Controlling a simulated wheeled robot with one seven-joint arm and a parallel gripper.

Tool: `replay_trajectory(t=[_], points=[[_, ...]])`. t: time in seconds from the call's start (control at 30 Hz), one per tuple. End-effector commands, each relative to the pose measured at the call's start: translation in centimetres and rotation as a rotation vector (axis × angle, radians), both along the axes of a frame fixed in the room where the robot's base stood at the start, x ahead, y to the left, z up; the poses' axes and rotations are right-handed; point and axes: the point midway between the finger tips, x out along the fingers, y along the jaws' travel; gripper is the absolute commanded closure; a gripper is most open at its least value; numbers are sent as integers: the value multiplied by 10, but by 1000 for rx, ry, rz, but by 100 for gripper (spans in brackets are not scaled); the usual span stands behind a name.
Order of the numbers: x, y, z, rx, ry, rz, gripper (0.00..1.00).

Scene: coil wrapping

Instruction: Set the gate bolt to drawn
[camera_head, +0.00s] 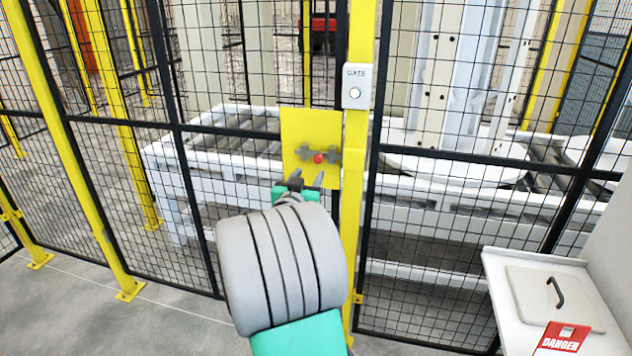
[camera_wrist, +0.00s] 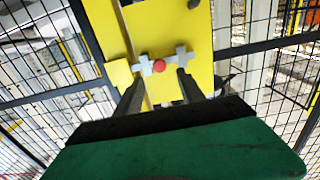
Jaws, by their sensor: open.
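The gate bolt (camera_head: 329,156) is a grey horizontal bar with a red knob (camera_head: 318,158) on a yellow plate (camera_head: 297,122) fixed to the mesh gate. In the wrist view the bolt (camera_wrist: 181,57) runs across the yellow plate (camera_wrist: 170,22), with the red knob (camera_wrist: 159,66) near its middle. My gripper (camera_head: 307,179) is open, just below the knob in the head view. In the wrist view its two fingers (camera_wrist: 160,86) point toward the bolt, one on each side of the knob's line. I see no contact with the knob; the exact gap is hard to tell.
A yellow post (camera_head: 355,135) stands right of the plate and carries a white GATE button box (camera_head: 355,86). Black mesh fence panels surround the plate. A white roller conveyor (camera_head: 225,165) lies behind the mesh. A white box with a lid (camera_head: 548,300) and a DANGER tag (camera_head: 563,339) stand at lower right.

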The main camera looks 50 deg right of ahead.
Motion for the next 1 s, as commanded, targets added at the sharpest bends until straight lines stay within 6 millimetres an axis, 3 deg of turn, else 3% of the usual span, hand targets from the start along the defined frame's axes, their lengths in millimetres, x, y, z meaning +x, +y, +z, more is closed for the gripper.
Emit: replay_trajectory(t=[0.43,0.77,1.0], points=[[26,-68,5,-11,-2,-5,54],[29,-73,4,-10,-3,-2,54],[29,-73,4,-10,-3,-2,74]])
